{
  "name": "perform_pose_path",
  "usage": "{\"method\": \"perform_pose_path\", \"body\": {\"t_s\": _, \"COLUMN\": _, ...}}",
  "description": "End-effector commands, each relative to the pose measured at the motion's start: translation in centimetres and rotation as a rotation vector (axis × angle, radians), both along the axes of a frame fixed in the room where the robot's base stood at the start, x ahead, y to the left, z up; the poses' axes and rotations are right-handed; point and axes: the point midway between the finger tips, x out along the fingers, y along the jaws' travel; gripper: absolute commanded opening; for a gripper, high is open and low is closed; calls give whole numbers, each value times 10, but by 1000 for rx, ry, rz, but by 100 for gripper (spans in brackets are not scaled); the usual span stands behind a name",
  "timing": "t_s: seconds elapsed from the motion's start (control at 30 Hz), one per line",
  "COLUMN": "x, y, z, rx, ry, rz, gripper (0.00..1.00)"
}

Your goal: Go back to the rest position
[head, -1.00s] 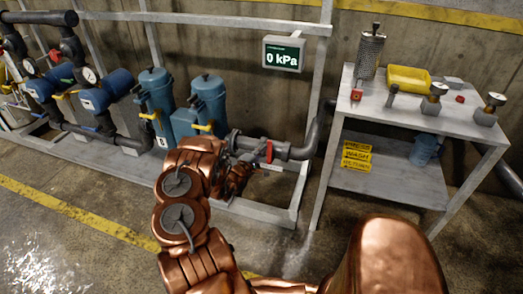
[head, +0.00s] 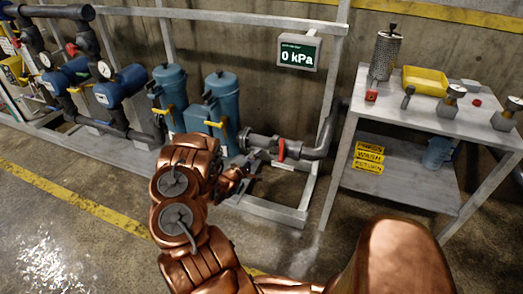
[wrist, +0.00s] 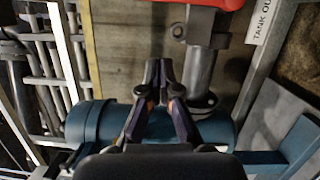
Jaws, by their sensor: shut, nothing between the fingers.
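My gripper shows in the wrist view (wrist: 157,75), with its two fingertips together and nothing between them. Behind it in that view lie a blue cylindrical vessel (wrist: 95,123), a grey pipe (wrist: 200,65) and part of a red handle (wrist: 215,3). In the head view my copper arm reaches forward near the skid frame, left of the red valve handle (head: 281,150). I cannot tell how far the gripper is from the pipework.
Blue filter housings (head: 221,100) and blue pumps (head: 120,87) stand on a grey frame (head: 265,210). A display (head: 299,52) reads 0 kPa. A metal table (head: 430,122) at right holds a yellow tray (head: 424,80), a mesh strainer (head: 385,55) and gauges. Floor at left is clear.

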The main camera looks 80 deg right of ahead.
Motion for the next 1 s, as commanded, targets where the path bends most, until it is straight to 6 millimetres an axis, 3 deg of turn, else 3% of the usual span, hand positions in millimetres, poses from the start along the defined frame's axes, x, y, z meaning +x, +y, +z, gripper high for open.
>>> {"method": "perform_pose_path", "body": {"t_s": 0.3, "x": 13, "y": 34, "z": -2, "rx": 2, "ry": 0, "rz": 1, "gripper": 0}}
{"method": "perform_pose_path", "body": {"t_s": 0.73, "x": 14, "y": 38, "z": -1, "rx": 4, "ry": 1, "rz": 0, "gripper": 0}}
{"method": "perform_pose_path", "body": {"t_s": 0.87, "x": 50, "y": 38, "z": 4, "rx": 37, "ry": -94, "rz": 60, "gripper": 0}}
{"method": "perform_pose_path", "body": {"t_s": 1.0, "x": 118, "y": 47, "z": 13, "rx": 118, "ry": -270, "rz": 174, "gripper": 0}}
